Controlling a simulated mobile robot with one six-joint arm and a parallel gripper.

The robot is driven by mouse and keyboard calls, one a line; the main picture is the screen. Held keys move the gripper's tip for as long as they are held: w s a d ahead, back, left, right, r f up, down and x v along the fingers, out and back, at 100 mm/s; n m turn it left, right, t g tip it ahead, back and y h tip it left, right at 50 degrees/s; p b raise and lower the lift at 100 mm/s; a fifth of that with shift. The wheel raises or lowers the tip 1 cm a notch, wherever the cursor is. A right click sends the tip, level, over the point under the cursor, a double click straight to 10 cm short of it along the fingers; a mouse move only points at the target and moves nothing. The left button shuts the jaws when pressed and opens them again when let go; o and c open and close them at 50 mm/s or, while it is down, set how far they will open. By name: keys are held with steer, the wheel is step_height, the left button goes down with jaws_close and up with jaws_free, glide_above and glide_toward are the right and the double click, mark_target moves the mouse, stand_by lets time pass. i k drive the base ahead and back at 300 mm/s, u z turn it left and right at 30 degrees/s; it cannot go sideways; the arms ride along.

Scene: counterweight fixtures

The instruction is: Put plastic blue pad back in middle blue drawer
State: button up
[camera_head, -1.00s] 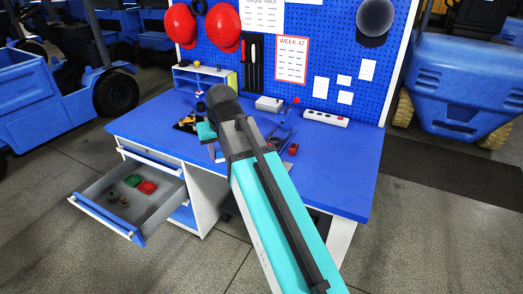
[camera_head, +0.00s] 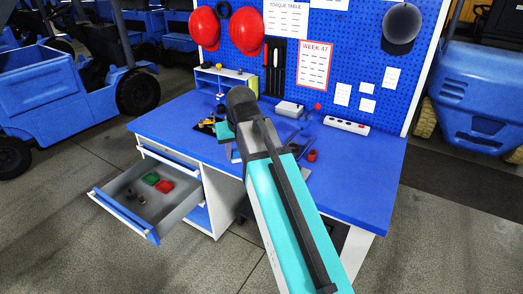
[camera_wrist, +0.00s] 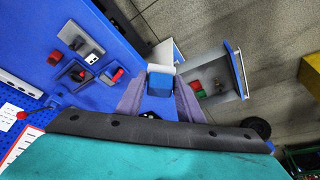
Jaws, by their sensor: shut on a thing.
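A blue pad (camera_wrist: 160,84) is held between my gripper's fingers (camera_wrist: 160,98) in the wrist view, above the desk's edge. In the head view my gripper (camera_head: 230,152) is over the desk's left part, and the pad there is hidden or too small to make out. The pulled-out blue drawer (camera_head: 150,234) is at the lower left of the head view, between a closed-looking drawer front (camera_head: 168,157) above and another blue front (camera_head: 203,216) below. It holds a green block (camera_head: 151,178), a red block (camera_head: 164,186) and small dark pieces. My gripper is apart from this drawer.
The blue desk (camera_head: 350,180) carries a power strip (camera_head: 346,126), a small shelf (camera_head: 225,80) and small tools and fixtures. A pegboard stands behind. Grey floor (camera_head: 90,265) around the open drawer is free. Blue vehicles stand at both sides.

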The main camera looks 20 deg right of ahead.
mark_target(153, 209)
steer(key=i, duration=0.85)
steer(key=z, duration=0.05)
